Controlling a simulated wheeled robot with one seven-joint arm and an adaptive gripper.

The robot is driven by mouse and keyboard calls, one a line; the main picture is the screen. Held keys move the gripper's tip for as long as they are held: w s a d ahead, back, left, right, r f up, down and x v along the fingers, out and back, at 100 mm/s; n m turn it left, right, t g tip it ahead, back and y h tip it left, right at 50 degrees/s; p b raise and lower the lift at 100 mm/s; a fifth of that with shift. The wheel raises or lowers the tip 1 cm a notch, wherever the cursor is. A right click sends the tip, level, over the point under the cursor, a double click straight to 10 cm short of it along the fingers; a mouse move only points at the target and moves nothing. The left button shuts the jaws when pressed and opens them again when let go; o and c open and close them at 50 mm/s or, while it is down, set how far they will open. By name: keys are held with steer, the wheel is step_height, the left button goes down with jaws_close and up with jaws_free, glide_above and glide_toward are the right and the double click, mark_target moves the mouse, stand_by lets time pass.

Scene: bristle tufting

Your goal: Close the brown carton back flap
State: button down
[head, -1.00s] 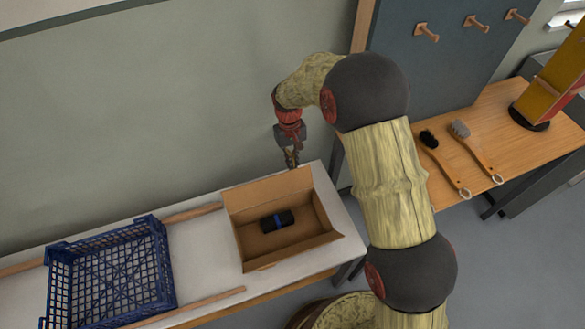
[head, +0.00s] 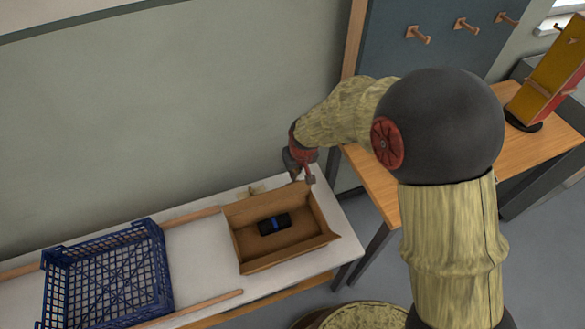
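The brown carton (head: 238,245) stands on the white-topped bench with its top open. Its back flap (head: 262,200) runs along the far edge, tilted, and does not cover the opening. A dark roll with a blue band (head: 274,224) lies inside on the carton floor. My gripper (head: 303,179) is at the right end of the back flap, close to its upper edge. I cannot tell whether it touches the flap. The fingers are small and partly merge with the carton behind, so their opening is unclear.
A blue mesh crate (head: 107,275) stands left of the carton, between wooden rails (head: 192,216). A small tan piece (head: 256,190) shows behind the carton. A wooden table (head: 372,172) is at the right, partly hidden by my arm. A round container (head: 365,316) sits below.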

mark_target(299, 183)
steer(key=shift+s+d+t+b, duration=0.2)
steer(key=shift+s+t+b, duration=0.05)
steer(key=shift+s+b, duration=0.2)
steer(key=shift+s+d+t+b, duration=0.25)
steer(key=shift+s+b, duration=0.1)
steer(key=shift+s, duration=0.1)
steer(key=shift+s+d+r+t+y, duration=0.25)
steer(key=shift+s+t+y, duration=0.05)
steer(key=shift+s, duration=0.2)
steer(key=t, duration=0.1)
steer(key=s+d+t+y, duration=0.1)
steer(key=shift+s+f+t, duration=0.15)
steer(key=shift+s+t, duration=0.15)
steer(key=shift+s+f+y, duration=0.1)
steer(key=shift+s+y, duration=0.2)
steer(key=shift+s, duration=0.05)
